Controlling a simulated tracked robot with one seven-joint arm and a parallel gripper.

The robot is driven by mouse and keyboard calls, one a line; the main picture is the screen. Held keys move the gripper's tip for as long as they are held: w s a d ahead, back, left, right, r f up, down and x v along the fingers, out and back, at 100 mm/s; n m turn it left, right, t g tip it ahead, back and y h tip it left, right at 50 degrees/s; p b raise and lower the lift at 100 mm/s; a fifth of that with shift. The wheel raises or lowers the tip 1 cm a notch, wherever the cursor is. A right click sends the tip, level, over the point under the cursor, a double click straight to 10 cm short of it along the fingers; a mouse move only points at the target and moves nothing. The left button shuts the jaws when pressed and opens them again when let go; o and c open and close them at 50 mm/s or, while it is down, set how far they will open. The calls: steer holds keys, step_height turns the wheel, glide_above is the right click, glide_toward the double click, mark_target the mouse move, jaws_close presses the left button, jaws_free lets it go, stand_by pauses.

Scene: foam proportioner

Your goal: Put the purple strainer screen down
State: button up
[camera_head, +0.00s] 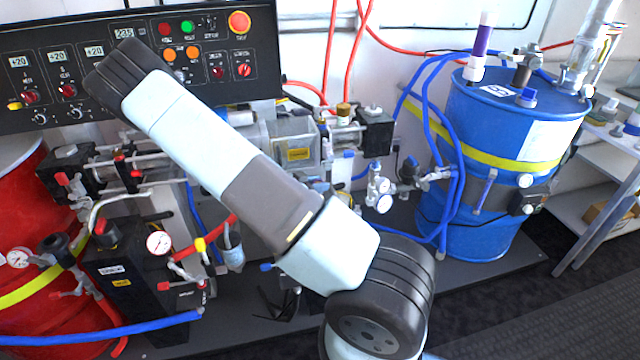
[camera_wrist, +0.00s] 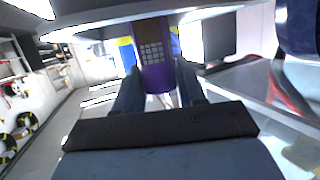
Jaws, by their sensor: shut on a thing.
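The purple strainer screen (camera_wrist: 156,72) is in the wrist view, upright in the picture, with a pale mesh grid on its face. My gripper (camera_wrist: 158,82) is shut on it, with a dark blue finger on each side. The screen's upper end runs up to a pale overhanging surface; I cannot tell whether they touch. In the head view my arm crosses the middle, and neither the gripper nor the held screen can be made out there.
In the head view, the blue drum (camera_head: 485,190) stands right with a purple-and-white tube (camera_head: 481,48) on top. The red drum (camera_head: 28,190) is left, below the control panel (camera_head: 60,75). Pipes and gauges fill the middle. Shelves (camera_head: 610,140) stand far right.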

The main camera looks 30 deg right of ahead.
steer(key=o, duration=1)
steer(key=shift+f, duration=0.1)
steer(key=shift+o, duration=0.2)
steer(key=shift+a, duration=0.2)
steer(key=v, duration=1.1)
steer(key=shift+a+r, duration=0.2)
steer(key=shift+a, duration=0.1)
